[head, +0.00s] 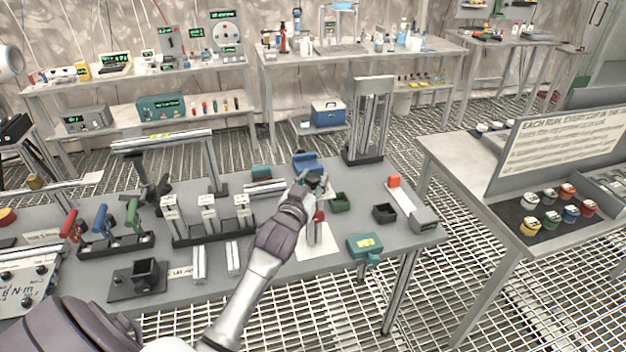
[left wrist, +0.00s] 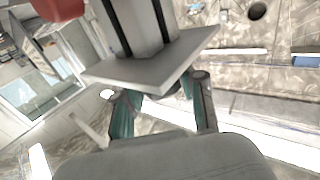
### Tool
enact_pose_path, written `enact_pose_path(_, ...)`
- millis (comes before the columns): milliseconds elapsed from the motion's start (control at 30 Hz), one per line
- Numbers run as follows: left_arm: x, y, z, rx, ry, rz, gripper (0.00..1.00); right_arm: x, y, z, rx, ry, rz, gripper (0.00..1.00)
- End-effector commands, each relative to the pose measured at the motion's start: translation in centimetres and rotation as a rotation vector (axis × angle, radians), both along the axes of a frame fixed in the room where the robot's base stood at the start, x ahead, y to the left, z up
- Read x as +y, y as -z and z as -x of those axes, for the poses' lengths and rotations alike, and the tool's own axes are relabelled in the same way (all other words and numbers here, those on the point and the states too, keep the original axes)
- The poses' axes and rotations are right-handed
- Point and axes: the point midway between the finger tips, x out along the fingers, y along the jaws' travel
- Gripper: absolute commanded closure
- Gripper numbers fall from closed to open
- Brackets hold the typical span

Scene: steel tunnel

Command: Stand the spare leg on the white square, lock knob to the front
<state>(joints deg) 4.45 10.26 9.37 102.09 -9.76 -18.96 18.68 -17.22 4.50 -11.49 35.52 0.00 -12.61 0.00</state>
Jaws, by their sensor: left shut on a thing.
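The spare leg (head: 317,232) is a short silver upright with a red lock knob (head: 319,215). My left gripper (head: 316,181) is shut on it near its top end. In the left wrist view the leg's grooved grey body and flat plate (left wrist: 150,62) sit just beyond the gripper's teal fingers (left wrist: 160,108), and a red part (left wrist: 58,8) shows at the upper left. The leg looks about upright over the white square (head: 313,248), which the arm partly hides. I cannot tell whether its lower end touches. My right gripper is out of view.
Green (head: 340,203) and black (head: 385,213) bins and a teal device (head: 365,247) stand to the right on the grey table. A tall frame (head: 371,120) stands behind.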

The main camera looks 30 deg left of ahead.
Motion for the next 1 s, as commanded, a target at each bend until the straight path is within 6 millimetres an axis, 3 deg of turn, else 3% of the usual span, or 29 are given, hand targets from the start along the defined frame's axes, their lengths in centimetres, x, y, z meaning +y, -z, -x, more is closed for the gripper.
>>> enact_pose_path(67, 0.0, 0.0, 0.0, -0.005, 0.000, -0.001, 1.00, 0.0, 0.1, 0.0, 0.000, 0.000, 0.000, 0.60)
enact_pose_path(100, 0.0, 0.0, 0.0, -0.005, 0.000, -0.001, 0.57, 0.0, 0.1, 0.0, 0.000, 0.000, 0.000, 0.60)
enact_pose_path(267, 0.0, 0.0, 0.0, -0.003, 0.000, -0.001, 0.31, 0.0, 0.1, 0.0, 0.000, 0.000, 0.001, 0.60)
enact_pose_path(667, -0.2, 0.4, 0.7, 0.004, 0.000, 0.001, 0.31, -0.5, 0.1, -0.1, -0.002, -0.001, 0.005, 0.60)
enact_pose_path(1000, -1.7, 0.3, 7.2, 0.003, 0.000, 0.001, 0.31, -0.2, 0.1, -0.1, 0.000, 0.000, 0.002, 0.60)
